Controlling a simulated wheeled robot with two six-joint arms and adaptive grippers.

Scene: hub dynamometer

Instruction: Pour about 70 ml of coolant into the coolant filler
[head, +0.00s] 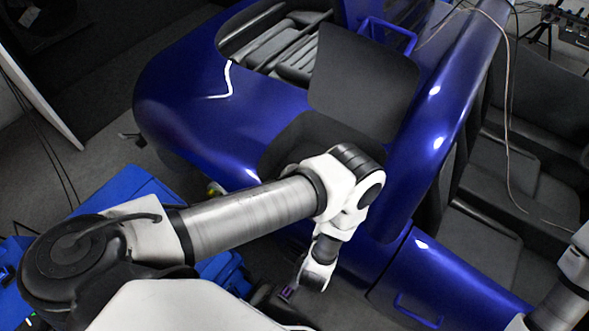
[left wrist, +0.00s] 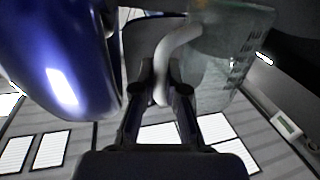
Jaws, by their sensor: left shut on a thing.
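In the left wrist view my left gripper (left wrist: 160,85) is shut on the pale curved handle (left wrist: 180,42) of a translucent measuring jug (left wrist: 222,62). Dark graduation marks show on the jug's wall. The coolant level inside cannot be told. In the head view my left arm reaches across in front of the blue car, and its wrist bends down near the lower middle. The jug cannot be made out there. The coolant filler cannot be picked out in either view. My right gripper is out of view; only part of that arm shows at the lower right.
The blue car body (head: 185,95) fills the middle, with an open bay (head: 285,50) at its top. It also shows close beside the jug in the left wrist view (left wrist: 50,70). Dark seats (head: 495,230) lie to the right. Blue equipment (head: 125,188) stands at left.

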